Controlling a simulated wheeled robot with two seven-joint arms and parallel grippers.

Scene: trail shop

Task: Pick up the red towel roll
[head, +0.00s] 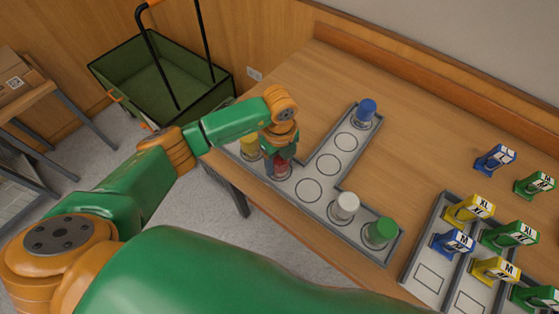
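The red towel roll (283,172) stands in the lower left arm of a grey T-shaped tray (327,213) on the wooden table. My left gripper (280,162) points down right over it, with its fingers at the roll's upper part. The gripper and wrist hide much of the roll, so I cannot tell whether the fingers are closed on it. The roll looks upright and low in the tray. My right gripper is not in the picture.
A yellow roll (249,147) stands close to the left of the red one. White (344,206), green (380,232) and blue (365,112) rolls stand in other tray spots. Size-marked blocks (468,209) and another tray are at right. A green cart (160,75) stands behind the table's left edge.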

